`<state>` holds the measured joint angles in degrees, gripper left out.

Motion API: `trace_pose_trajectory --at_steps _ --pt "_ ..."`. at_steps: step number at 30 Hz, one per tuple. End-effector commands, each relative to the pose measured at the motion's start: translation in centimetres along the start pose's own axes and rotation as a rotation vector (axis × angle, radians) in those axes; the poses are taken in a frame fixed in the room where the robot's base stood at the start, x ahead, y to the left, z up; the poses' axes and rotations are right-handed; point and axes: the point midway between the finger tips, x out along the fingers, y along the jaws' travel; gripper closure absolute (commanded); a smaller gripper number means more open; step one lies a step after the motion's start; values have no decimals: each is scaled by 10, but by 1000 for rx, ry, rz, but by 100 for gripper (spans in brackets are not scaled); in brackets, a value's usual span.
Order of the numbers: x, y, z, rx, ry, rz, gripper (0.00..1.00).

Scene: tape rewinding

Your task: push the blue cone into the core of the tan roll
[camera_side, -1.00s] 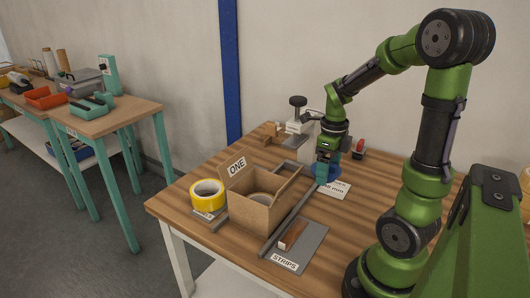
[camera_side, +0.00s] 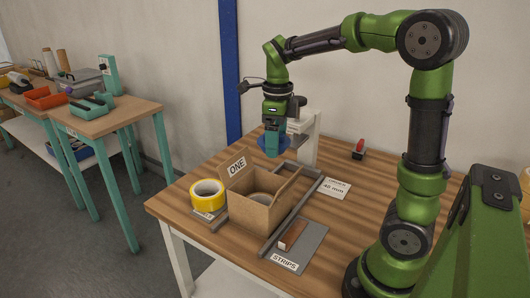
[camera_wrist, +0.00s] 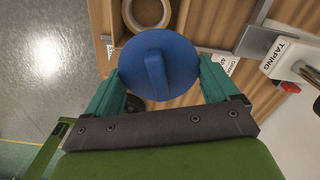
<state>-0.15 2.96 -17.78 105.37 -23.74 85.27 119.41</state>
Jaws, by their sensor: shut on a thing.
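My gripper (camera_side: 271,138) is shut on the blue cone (camera_side: 270,147) and holds it above the back part of the table, in front of the taping stand. In the wrist view the blue cone (camera_wrist: 155,68) sits between the teal fingers, its round face and raised rib towards the camera; its tip is hidden. The tan roll (camera_wrist: 147,29) lies inside the open cardboard box, ahead of the cone, and its core looks empty. In the side view the box wall partly hides the roll (camera_side: 259,195).
The cardboard box (camera_side: 249,216) marked ONE has a raised flap. A yellow roll (camera_side: 207,195) stands left of it. A grey rail (camera_side: 287,221) runs along its right side, with the STRIPS plate (camera_side: 311,240) beyond. A red-topped thing (camera_side: 359,149) stands at the back right.

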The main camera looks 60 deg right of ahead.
Motion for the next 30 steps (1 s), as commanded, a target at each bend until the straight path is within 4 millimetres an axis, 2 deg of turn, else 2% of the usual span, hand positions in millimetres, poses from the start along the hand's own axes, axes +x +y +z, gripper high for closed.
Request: trace_pose_trajectory --at_steps 1,6,12,15,30 --pt "1 7 11 -29 1 -1 41" --pt "4 25 34 -89 2 0 41" --pt "37 22 31 -81 4 1 41" --pt "48 22 31 -80 1 0 41" --pt "80 22 31 -80 0 -1 41"
